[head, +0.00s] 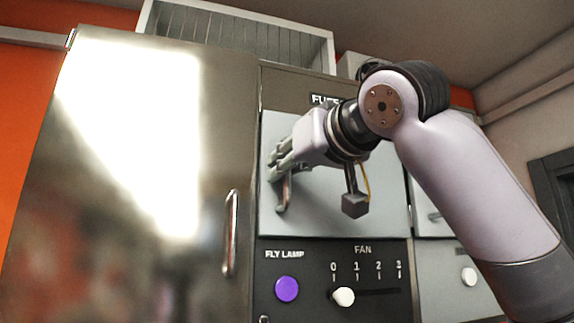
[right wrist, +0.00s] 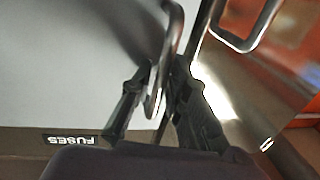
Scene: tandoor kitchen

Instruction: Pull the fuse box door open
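The fuse box door (head: 375,205) is a light grey panel in a dark cabinet front, under a partly hidden label. It appears flush with its frame. Its metal bar handle (head: 284,195) stands upright near the door's left edge. My right gripper (head: 277,168) is at the handle. In the right wrist view the handle (right wrist: 172,30) runs between the two dark fingers of my right gripper (right wrist: 165,72), which are closed in around it. The FUSES label (right wrist: 70,139) also shows there. My left gripper is not in view.
A shiny tall metal door (head: 130,150) with its own bar handle (head: 231,233) adjoins on the left. Below the fuse door are a purple button (head: 287,289) and a fan slider knob (head: 343,296). Another grey panel (head: 430,200) lies to the right, partly behind my right arm.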

